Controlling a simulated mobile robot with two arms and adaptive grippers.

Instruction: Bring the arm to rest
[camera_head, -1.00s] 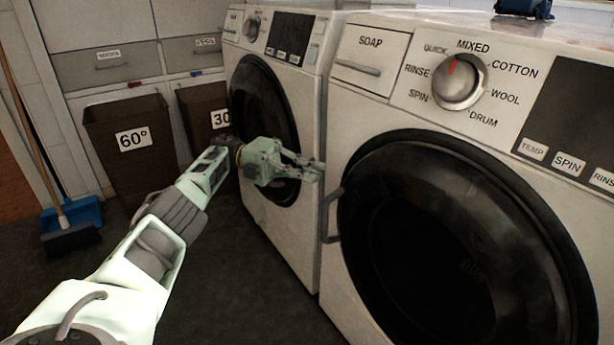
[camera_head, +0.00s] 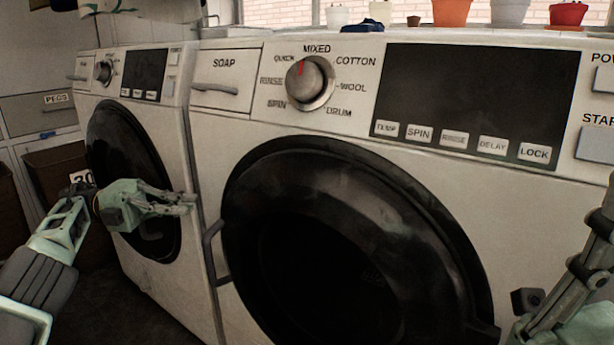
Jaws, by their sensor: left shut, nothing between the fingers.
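My left arm comes in from the lower left, and its pale green left gripper (camera_head: 188,204) is shut and empty. It is held in front of the far washing machine (camera_head: 190,270), left of the near machine's door handle (camera_head: 212,252). I see no contact with either machine. Part of my right arm, pale green with dark links, shows at the lower right edge. What shows of my right gripper (camera_head: 598,235) is cut off by the frame, so its fingers are unclear.
The near washing machine (camera_head: 205,135) fills the middle, its dark round door (camera_head: 350,240) closed. Flower pots (camera_head: 452,12) stand on the ledge behind. Brown laundry bins (camera_head: 50,168) stand at the left. Floor shows at the lower left.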

